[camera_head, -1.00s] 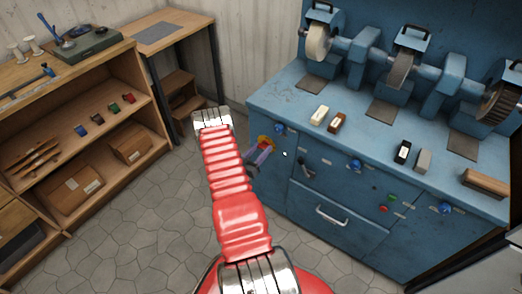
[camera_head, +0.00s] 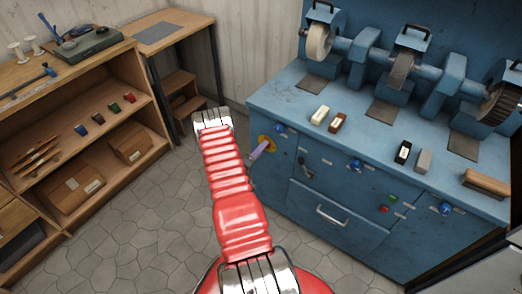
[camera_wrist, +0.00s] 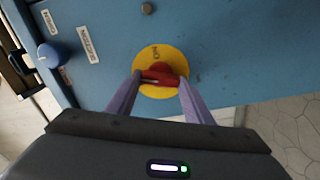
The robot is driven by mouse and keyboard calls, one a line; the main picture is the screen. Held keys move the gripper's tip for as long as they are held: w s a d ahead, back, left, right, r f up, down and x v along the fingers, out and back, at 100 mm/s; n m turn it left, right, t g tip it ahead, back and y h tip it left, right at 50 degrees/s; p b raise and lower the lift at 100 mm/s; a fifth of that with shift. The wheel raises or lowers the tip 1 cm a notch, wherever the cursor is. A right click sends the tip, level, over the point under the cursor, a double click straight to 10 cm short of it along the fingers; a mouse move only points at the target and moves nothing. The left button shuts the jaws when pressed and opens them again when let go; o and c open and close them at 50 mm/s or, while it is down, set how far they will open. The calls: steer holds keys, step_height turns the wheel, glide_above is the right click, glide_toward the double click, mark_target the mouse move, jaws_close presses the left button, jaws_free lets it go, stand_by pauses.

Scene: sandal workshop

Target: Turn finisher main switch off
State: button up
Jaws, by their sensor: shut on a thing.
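The main switch is a red rotary handle (camera_wrist: 160,72) on a round yellow plate (camera_wrist: 158,92) on the finisher's blue front. In the wrist view the handle lies nearly level across the picture. My gripper (camera_wrist: 160,80) has its purple fingers on either side of the handle, shut on it. In the head view the yellow plate (camera_head: 267,141) shows at the left of the blue cabinet front, and the gripper (camera_head: 262,148) reaches it. There, the red handle is hidden by the fingers and part of the gripper is hidden behind my red arm.
A blue knob (camera_wrist: 48,55) with white labels sits left of the switch in the wrist view. Wooden shelves (camera_head: 75,130) stand left. Tiled floor (camera_head: 120,245) lies open between.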

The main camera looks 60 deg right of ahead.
steer(key=shift+w+f+n, duration=0.1)
steer(key=shift+n, duration=0.85)
steer(key=shift+w+f+n, duration=0.1)
steer(key=shift+n, duration=0.85)
steer(key=o, duration=0.8)
steer(key=shift+o, duration=1.2)
steer(key=shift+s, duration=0.1)
steer(key=w+a, duration=0.2)
steer(key=a, duration=1.1)
steer(key=shift+a, duration=0.35)
